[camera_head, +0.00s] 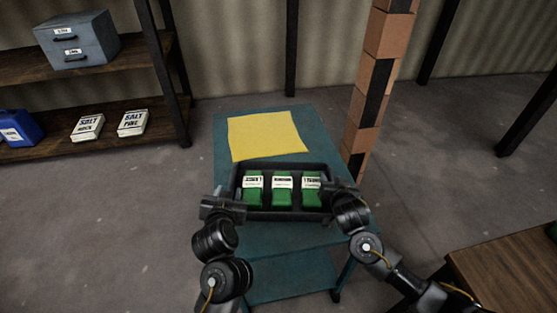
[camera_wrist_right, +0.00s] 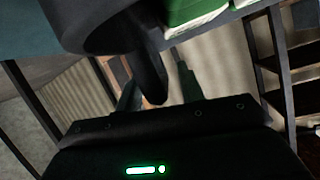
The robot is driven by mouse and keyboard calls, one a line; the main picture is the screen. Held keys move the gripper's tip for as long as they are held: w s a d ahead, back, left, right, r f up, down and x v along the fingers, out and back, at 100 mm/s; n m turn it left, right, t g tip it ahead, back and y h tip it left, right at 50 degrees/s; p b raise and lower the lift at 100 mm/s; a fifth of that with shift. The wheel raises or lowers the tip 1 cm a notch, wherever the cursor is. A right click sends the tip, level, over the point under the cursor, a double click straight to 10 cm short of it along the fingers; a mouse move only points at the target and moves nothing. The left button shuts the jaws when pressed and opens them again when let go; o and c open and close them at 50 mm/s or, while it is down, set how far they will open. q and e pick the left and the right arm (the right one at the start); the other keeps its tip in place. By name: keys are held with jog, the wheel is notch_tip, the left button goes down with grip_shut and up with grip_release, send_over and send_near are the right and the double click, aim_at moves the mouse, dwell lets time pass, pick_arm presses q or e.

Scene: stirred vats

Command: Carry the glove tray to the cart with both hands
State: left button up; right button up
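The dark glove tray (camera_head: 285,215) is over the front half of the teal cart (camera_head: 290,240) and looks level. I cannot tell whether it touches the cart top. It holds three green glove packs (camera_head: 282,190) with white labels, side by side. My left gripper (camera_head: 228,191) is at the tray's left end with its fingers apart. My right gripper (camera_head: 337,186) is at the right end. In the right wrist view, its fingers (camera_wrist_right: 158,85) stand apart on either side of a dark part of the tray, with a gap showing. The fingertips are partly hidden in the head view.
A yellow mat (camera_head: 265,135) lies on the cart's far half, beyond the tray. A striped post (camera_head: 373,90) stands close to the cart's right side. A shelf (camera_head: 90,142) with salt packs is at the left. A wooden table (camera_head: 510,270) is at the lower right.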

jog(key=v, duration=1.1)
jog(key=shift+s, duration=0.25)
pick_arm(q)
jog(key=shift+s, duration=0.1)
